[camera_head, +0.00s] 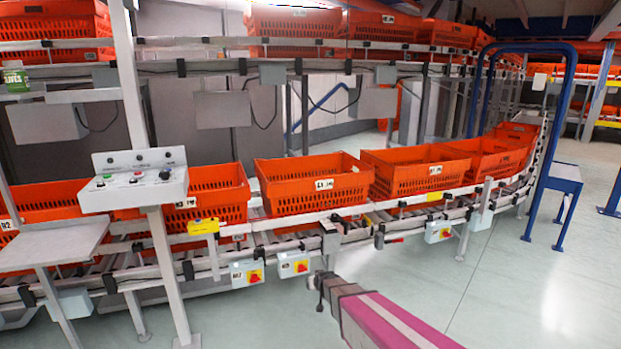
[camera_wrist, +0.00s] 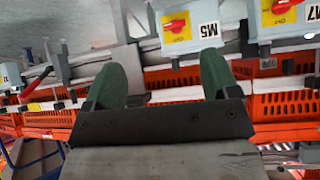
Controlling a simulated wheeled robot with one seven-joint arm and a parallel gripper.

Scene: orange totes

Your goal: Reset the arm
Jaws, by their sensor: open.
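My arm (camera_head: 385,318) reaches in from the bottom right of the head view, with a pink and white link and a dark joint at its far end. My gripper (camera_wrist: 160,76) shows in the wrist view, with two green fingers set wide apart and nothing between them. The wrist picture looks upside down, as the box labels are inverted. Beyond the fingers are the conveyor frame, orange totes and switch boxes. I cannot make out the fingers in the head view.
Orange totes (camera_head: 313,184) stand in a row on the roller conveyor (camera_head: 300,225). Switch boxes (camera_head: 294,265) hang on its near side. A control panel (camera_head: 134,179) on a post stands at left, beside a small shelf (camera_head: 52,243). Open floor (camera_head: 500,290) lies at right.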

